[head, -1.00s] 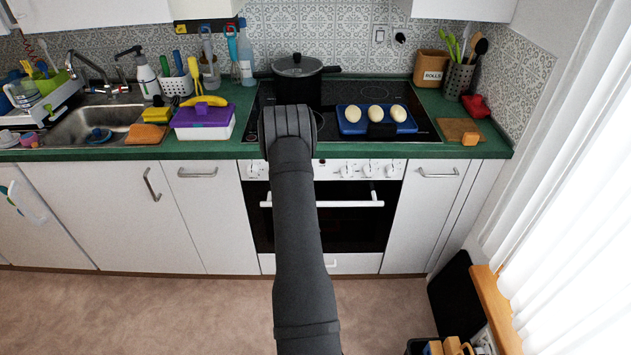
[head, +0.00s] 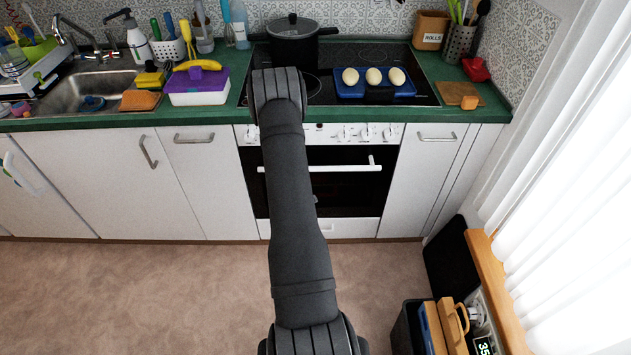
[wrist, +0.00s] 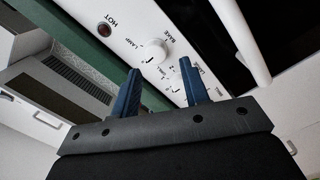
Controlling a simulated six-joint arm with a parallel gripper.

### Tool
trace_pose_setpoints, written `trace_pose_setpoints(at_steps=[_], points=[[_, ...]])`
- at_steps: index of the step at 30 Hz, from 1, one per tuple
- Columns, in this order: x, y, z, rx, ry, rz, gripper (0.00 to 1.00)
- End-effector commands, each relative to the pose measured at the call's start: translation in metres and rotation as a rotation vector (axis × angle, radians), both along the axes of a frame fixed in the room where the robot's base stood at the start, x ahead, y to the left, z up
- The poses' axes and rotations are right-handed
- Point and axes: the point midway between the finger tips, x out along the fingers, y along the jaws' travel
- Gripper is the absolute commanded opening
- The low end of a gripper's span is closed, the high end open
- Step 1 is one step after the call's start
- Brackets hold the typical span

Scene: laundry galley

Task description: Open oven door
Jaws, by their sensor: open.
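The oven (head: 350,190) has a black glass front and sits under the cooktop, between white cabinets; its door is shut. A white bar handle (head: 345,167) runs across the upper part of the door, and my arm hides part of it. In the wrist view the handle (wrist: 237,35) shows at the upper right, apart from the fingers. My gripper (wrist: 158,88) is open and empty, with its blue fingertips near the knobs of the white control panel (wrist: 140,38). In the head view my arm hides the gripper.
A purple-lidded box (head: 198,87) stands on the green counter at left. The floor (head: 130,290) before the oven is clear. Crates (head: 408,325) stand at lower right.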

Motion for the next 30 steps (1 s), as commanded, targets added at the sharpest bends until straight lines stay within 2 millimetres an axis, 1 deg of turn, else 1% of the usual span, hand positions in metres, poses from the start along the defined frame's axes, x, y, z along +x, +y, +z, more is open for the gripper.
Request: trace_pose_setpoints(at_steps=[1, 3, 6, 9, 12, 14, 17, 20, 30], points=[[-0.012, 0.003, -0.011, -0.052, 0.029, -0.029, 0.41], [-0.03, 0.002, -0.026, -0.148, 0.075, -0.087, 0.41], [-0.057, -0.002, -0.044, -0.292, 0.148, -0.164, 0.41], [-0.081, -0.007, -0.056, -0.413, 0.214, -0.222, 0.41], [-0.096, -0.011, -0.063, -0.491, 0.255, -0.257, 0.41], [-0.1, -0.013, -0.065, -0.516, 0.269, -0.269, 0.41], [-0.096, -0.017, -0.066, -0.527, 0.275, -0.276, 0.41], [-0.084, -0.023, -0.069, -0.524, 0.275, -0.278, 0.41], [-0.017, -0.051, -0.082, -0.524, 0.273, -0.277, 0.41]])
